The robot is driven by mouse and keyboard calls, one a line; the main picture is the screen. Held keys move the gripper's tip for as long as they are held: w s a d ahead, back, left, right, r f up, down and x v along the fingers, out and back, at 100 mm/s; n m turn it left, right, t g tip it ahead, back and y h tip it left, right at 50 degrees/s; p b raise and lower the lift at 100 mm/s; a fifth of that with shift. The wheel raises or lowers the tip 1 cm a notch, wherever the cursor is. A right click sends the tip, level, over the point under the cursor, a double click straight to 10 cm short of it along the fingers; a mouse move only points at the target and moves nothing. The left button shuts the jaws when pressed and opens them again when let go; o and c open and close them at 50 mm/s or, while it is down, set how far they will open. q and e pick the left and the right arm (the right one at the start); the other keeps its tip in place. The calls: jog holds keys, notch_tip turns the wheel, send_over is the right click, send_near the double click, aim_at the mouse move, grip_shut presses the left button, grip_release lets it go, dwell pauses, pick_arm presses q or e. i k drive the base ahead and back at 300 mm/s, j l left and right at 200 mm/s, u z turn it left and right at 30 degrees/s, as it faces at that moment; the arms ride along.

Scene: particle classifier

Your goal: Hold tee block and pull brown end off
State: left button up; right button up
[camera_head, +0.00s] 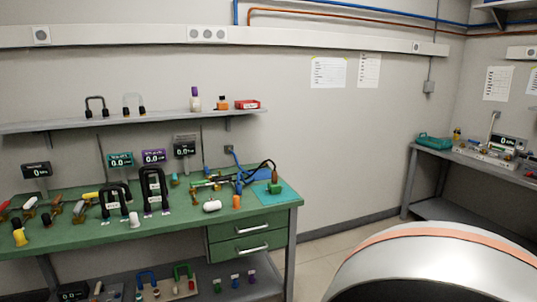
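I cannot make out a tee block with a brown end for certain at this size. A small green block (275,188) with a small reddish part above it sits on a teal mat (290,194) at the right end of the green workbench (180,235). A black cable loops close to it. An orange-brown cylinder (236,202) stands nearer the bench's front edge, left of the mat. Neither my left nor my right gripper is in view.
The bench is crowded with meters, black loop-shaped devices (155,188), a white cylinder (211,206) and small tools. Drawers (247,248) sit under its right end. A wall shelf (140,120) hangs above. A second bench (470,162) stands far right, with floor between.

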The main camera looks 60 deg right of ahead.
aim_at(274, 173)
jog(key=i+l, duration=0.1)
jog(key=l, duration=0.6)
jog(key=i+l, duration=0.1)
jog(key=l, duration=0.55)
jog(key=i+l, duration=0.1)
jog(key=l, duration=0.6)
jog(key=i+l, duration=0.1)
jog(key=l, duration=0.6)
jog(key=i+l, duration=0.1)
jog(key=l, duration=0.55)
jog(key=i+l, duration=0.1)
jog(key=l, duration=0.6)
jog(key=i+l, duration=0.1)
jog(key=l, duration=0.6)
jog(key=u, duration=0.05)
